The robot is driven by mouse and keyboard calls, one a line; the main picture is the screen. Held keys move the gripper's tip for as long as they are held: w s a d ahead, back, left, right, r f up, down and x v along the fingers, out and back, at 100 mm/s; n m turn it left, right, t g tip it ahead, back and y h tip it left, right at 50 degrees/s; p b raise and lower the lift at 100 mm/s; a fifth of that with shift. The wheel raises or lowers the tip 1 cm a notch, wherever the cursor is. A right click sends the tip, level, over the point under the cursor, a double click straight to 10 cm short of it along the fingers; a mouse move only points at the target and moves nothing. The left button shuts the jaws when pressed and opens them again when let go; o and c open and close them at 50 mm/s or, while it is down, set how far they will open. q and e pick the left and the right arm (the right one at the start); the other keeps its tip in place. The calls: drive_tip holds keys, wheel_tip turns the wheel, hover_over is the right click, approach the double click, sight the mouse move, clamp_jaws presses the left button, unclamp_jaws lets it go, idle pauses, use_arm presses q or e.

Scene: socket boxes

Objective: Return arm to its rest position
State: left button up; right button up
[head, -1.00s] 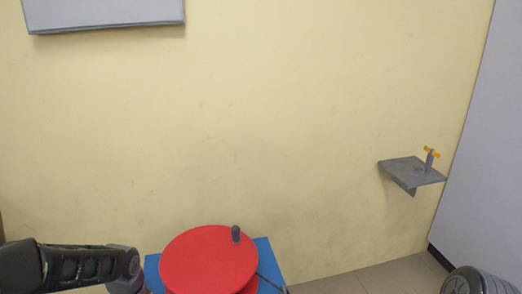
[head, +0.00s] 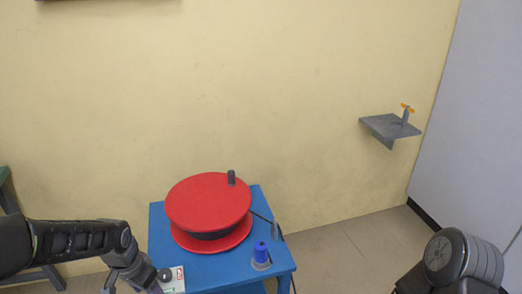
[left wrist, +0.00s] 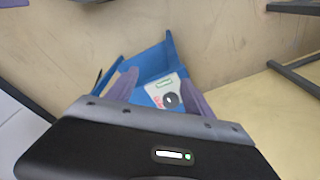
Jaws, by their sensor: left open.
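My left arm (head: 75,240) comes in from the left in the head view and bends down beside the blue table (head: 215,265). In the left wrist view my left gripper (left wrist: 160,95) is open, with two purple-grey fingers apart and nothing held between them. Beyond the fingers is a white box (left wrist: 163,90) with a dark round knob and red and green marks. The white box (head: 174,279) also shows at the table's front left in the head view, partly hidden by my arm. My right arm (head: 460,258) shows at the lower right; its gripper is out of view.
A red cable reel (head: 208,196) lies on the blue table. A blue plug-like piece (head: 261,252) stands at its front right. A grey wall shelf (head: 385,128) with a yellow-handled part (head: 407,108) is at the right. Open floor (head: 340,245) lies right of the table.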

use_arm(q)
drive_tip(key=d+f+n+t+h, duration=0.2)
drive_tip(key=d+f+n+h, duration=0.15)
drive_tip(key=d+f, duration=0.75)
drive_tip(key=s+d+f+n+g, duration=0.1)
drive_tip(key=s+d+f, duration=0.4)
drive_tip(key=s, duration=0.3)
drive_tip(key=s+d+f+n+g, duration=0.1)
drive_tip(key=s+d+f+g, duration=0.1)
drive_tip(key=s+d+f, duration=0.3)
drive_tip(key=s+d, duration=0.3)
drive_tip(key=s, duration=0.1)
drive_tip(key=shift+s+f, duration=0.3)
drive_tip(key=shift+f, duration=0.1)
